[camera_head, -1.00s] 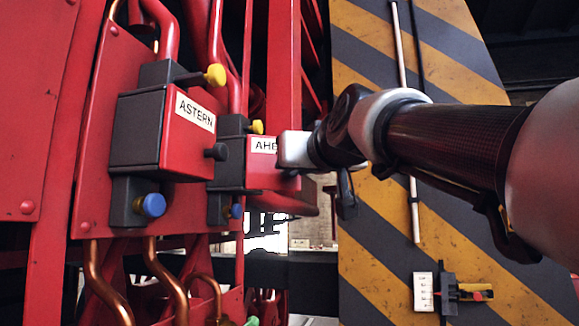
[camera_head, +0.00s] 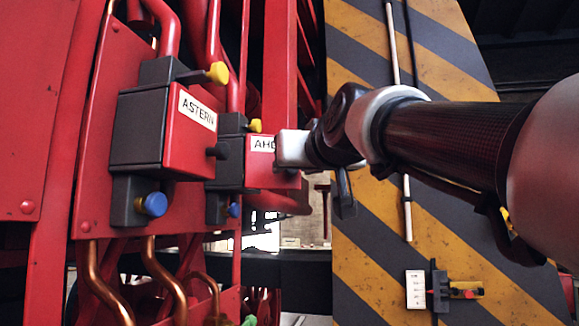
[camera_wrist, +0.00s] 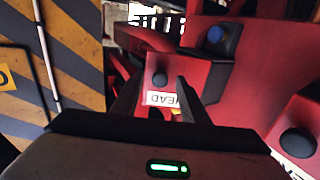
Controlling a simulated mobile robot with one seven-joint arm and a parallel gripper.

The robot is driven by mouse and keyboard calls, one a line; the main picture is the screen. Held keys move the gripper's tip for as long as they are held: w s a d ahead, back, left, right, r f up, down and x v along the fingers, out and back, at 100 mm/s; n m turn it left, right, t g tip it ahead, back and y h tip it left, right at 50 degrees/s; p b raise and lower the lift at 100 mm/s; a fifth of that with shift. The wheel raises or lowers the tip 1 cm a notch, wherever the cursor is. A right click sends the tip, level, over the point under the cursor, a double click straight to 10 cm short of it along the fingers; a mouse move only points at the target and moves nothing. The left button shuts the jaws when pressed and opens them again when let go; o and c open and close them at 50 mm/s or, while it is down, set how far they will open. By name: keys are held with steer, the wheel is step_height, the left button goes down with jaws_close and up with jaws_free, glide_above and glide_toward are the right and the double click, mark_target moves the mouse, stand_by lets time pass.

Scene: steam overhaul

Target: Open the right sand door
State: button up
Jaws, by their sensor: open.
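The right sand door is the red front of the box labelled AHEAD (camera_head: 259,177), with a small black knob (camera_wrist: 160,78). The door looks shut. In the head view my gripper (camera_head: 288,148) is in front of this box and covers part of its label. In the wrist view the box appears upside down. My gripper (camera_wrist: 158,88) is open there, its two dark fingers on either side of the knob in the picture. I cannot tell whether they touch it. The left box, labelled ASTERN (camera_head: 187,130), also looks shut.
A yellow-and-black striped panel (camera_head: 455,195) with a thin pale rod (camera_head: 400,120) stands close behind my arm. Yellow (camera_head: 217,72) and blue (camera_head: 153,204) knobs stick out of the ASTERN box. Copper pipes (camera_head: 155,262) run below it.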

steer(key=shift+s, duration=0.1)
steer(key=b+v, duration=0.1)
steer(key=v, duration=1.6)
steer(key=shift+b, duration=0.4)
steer(key=shift+s+d, duration=0.1)
steer(key=shift+d, duration=0.05)
